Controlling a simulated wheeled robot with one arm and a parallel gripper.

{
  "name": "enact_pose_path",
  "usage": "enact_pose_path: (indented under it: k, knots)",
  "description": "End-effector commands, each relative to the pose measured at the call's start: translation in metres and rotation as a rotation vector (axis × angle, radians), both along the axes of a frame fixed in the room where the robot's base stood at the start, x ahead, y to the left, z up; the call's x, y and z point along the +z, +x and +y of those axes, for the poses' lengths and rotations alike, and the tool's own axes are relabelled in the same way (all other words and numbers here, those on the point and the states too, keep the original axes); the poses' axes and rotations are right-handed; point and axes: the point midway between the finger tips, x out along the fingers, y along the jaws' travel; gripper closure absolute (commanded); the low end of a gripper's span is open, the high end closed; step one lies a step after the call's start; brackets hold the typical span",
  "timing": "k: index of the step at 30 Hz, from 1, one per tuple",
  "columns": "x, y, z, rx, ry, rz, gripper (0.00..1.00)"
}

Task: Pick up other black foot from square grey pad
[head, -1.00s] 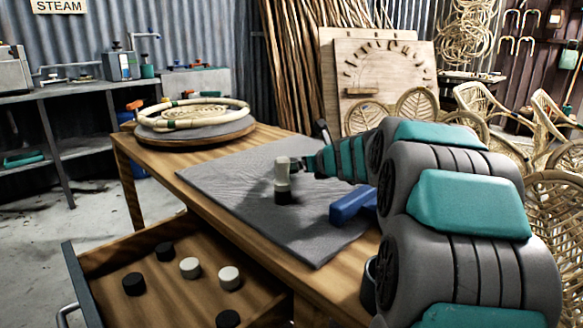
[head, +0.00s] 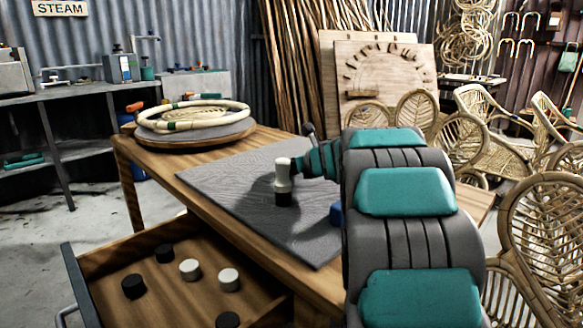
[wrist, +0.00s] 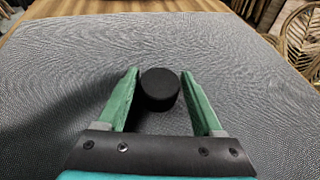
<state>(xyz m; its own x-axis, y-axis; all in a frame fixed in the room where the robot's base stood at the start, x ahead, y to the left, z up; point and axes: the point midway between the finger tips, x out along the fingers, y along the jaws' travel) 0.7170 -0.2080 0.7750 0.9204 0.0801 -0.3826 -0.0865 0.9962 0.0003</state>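The black foot (wrist: 160,89), a short dark cylinder, stands on the grey pad (wrist: 60,80) in the wrist view. My gripper (wrist: 160,73) is open, with one green finger on each side of the foot. The gaps are narrow, and I cannot tell whether either finger touches it. In the head view the black foot (head: 284,199) shows on the square grey pad (head: 235,182), directly under the pale end of my gripper (head: 283,182). The fingers are too small to make out there.
An open drawer (head: 70,270) at the front left holds several black and white feet. A round rattan piece (head: 195,115) lies at the table's far left. The pad's left side is clear.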

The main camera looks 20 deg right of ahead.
Motion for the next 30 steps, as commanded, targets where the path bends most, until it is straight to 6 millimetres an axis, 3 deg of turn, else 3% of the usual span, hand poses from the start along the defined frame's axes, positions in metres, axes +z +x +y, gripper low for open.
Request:
enact_pose_path:
  k: [2,17,25,30]
  knots:
    - [0.000,0.000,0.000,0.000,0.000,0.000,0.42]
    - [0.000,0.000,0.000,0.000,0.000,0.001,0.97]
    - [0.004,0.000,0.000,0.000,-0.001,0.001,0.97]
    - [0.031,0.000,-0.001,-0.001,-0.003,-0.001,0.97]
